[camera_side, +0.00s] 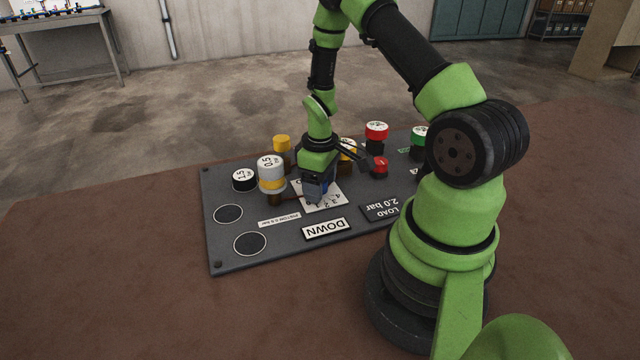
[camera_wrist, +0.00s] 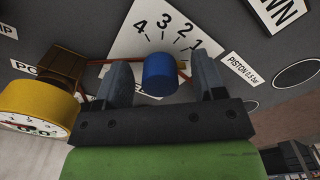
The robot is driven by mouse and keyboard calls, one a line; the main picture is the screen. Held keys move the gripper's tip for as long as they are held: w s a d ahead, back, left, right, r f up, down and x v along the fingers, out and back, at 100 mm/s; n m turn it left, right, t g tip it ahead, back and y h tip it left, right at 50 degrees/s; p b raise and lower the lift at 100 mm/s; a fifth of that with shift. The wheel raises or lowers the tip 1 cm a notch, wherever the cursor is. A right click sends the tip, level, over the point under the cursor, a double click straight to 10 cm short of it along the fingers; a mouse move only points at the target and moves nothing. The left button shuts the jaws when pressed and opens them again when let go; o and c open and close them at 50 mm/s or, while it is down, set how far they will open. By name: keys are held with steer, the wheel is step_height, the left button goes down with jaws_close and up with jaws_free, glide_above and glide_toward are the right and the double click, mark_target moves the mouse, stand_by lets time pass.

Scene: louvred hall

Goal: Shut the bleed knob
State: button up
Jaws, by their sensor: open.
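A blue knob (camera_wrist: 160,75) stands between my open jaws in the wrist view, over a white scale plate (camera_wrist: 139,42) numbered 1 to 4. The left finger has a gap to the knob, and so does the right. My gripper (camera_wrist: 162,66) is open and points down at the panel. In the side view my gripper (camera_side: 318,194) is over the white plate (camera_side: 334,203) and hides most of the knob. I cannot read which way the knob points. A lower label is partly hidden behind the fingers.
A yellow gauge (camera_wrist: 38,108) is near my jaws. The panel's front left is clear.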

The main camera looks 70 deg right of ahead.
steer(key=shift+r, duration=3.5)
steer(key=shift+r, duration=0.1)
step_height(320, 180, up, 10)
steer(key=s+a+r+m+t+y, duration=0.1)
steer(key=s+a+r+m+t, duration=0.1)
steer(key=s+a+r, duration=0.3)
steer(key=s+a+r+m+t+y, duration=0.1)
steer(key=s+a+r+t, duration=0.4)
steer(key=a, duration=0.8)
step_height(320, 180, up, 2)
steer(key=shift+a+r+m, duration=0.1)
steer(key=shift+a+m, duration=0.15)
steer(key=shift+m, duration=0.35)
